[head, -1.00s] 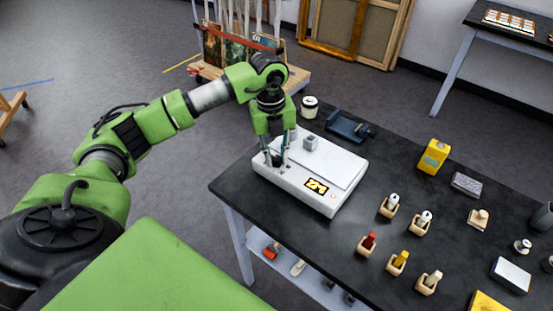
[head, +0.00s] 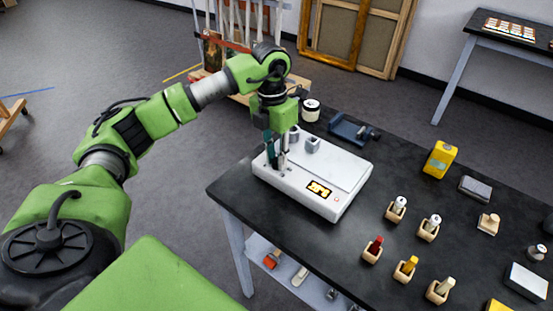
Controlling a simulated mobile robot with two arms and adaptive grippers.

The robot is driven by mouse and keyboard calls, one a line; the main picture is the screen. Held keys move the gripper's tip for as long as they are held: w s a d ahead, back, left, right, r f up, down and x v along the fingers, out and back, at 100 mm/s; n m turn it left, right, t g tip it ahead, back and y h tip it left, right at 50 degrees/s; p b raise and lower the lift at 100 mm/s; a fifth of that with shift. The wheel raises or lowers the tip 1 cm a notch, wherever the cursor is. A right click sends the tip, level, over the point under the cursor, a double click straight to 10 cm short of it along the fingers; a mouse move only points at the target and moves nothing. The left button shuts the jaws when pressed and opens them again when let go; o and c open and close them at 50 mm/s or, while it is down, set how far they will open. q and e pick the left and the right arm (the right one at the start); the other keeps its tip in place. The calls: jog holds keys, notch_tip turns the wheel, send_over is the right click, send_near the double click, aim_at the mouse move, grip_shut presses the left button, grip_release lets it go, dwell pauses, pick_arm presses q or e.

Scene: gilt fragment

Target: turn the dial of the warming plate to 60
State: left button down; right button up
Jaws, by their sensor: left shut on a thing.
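The white warming plate (head: 330,177) sits on the near left part of the dark table. My right gripper is not in view.
Small grey blocks (head: 312,144) stand at the plate's back left. A white jar (head: 311,110) and a dark blue holder (head: 350,129) are behind it.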

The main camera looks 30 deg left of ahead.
pick_arm(q)
jog(key=m+b, duration=0.1)
jog(key=m, duration=0.2)
jog(key=shift+m, duration=0.4)
jog(key=m+b, duration=0.1)
jog(key=m, duration=0.3)
jog(key=shift+w+m, duration=0.1)
jog(key=shift+m, duration=0.2)
jog(key=m+b, duration=0.1)
jog(key=m, duration=0.3)
jog(key=shift+y, duration=0.3)
jog(key=shift+w+m+b, duration=0.1)
jog(key=shift+m+b, duration=0.2)
jog(key=shift+m, duration=1.8)
jog(key=c, duration=1.8)
grip_release()
jog(key=shift+g, duration=0.3)
